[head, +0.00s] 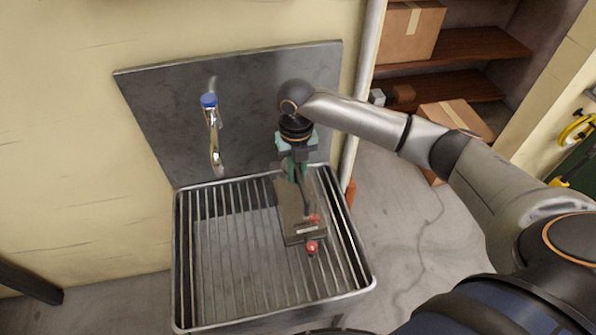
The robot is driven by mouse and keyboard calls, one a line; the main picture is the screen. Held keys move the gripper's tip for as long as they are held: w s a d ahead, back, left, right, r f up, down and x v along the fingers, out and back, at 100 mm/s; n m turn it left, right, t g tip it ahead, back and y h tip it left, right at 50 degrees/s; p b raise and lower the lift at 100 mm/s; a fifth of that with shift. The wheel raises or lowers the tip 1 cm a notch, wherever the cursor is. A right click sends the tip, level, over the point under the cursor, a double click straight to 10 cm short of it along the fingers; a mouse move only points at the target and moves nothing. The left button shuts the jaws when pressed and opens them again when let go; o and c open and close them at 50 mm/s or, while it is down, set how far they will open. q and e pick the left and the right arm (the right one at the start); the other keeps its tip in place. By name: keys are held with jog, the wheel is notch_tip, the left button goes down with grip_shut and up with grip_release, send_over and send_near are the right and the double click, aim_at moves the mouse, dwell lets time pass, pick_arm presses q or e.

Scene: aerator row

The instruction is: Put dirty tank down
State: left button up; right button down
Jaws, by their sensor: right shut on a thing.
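The dirty tank (292,226) is a brownish box-like tank with red knobs at its near end. It is over the right part of the metal sink (180,262), which has a barred grate across its top. My right gripper (297,172) points down from above and is shut on the tank at its far end, partly hiding it. I cannot tell whether the tank's underside touches the bars. My left gripper is not in view.
A tap (213,140) with a blue top is on the grey splashback (160,100) behind the sink. A pipe (366,70) runs down the wall at right. Shelves (450,45) with cardboard boxes (408,30) stand beyond. The left grate is clear.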

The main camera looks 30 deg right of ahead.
jog(key=shift+w+f, duration=0.2)
jog(key=shift+f, duration=1.35)
jog(key=c, duration=1.3)
grip_release()
jog(key=shift+s+f, duration=0.1)
jog(key=shift+f, duration=0.1)
jog(key=o, duration=0.5)
jog(key=shift+r, duration=0.1)
notch_tip(320, 180, up, 12)
jog(key=shift+r+p, duration=0.1)
jog(key=shift+p, duration=0.35)
